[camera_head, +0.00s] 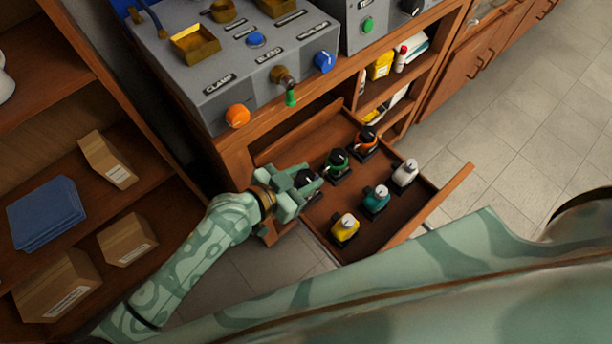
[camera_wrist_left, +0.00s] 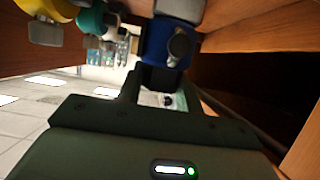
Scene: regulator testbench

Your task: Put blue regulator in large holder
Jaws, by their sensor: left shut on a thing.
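The blue regulator shows between my left fingers in the left wrist view (camera_wrist_left: 165,45); in the head view only its dark top (camera_head: 306,178) shows. My left gripper (camera_head: 300,187) is shut on it at the near left side of the open drawer (camera_head: 390,226). I cannot tell whether the regulator still touches the drawer floor. Gold holders stand on the grey testbench (camera_head: 226,68) at the top; the largest-looking one (camera_head: 195,44) is square and appears empty. My right gripper is not in view.
The drawer also holds green (camera_head: 338,163), orange (camera_head: 366,140), teal (camera_head: 376,198), white (camera_head: 405,172) and yellow (camera_head: 345,228) regulators. The bench front has an orange knob (camera_head: 237,116) and a blue knob (camera_head: 325,61). A shelf with boxes (camera_head: 127,240) stands at left.

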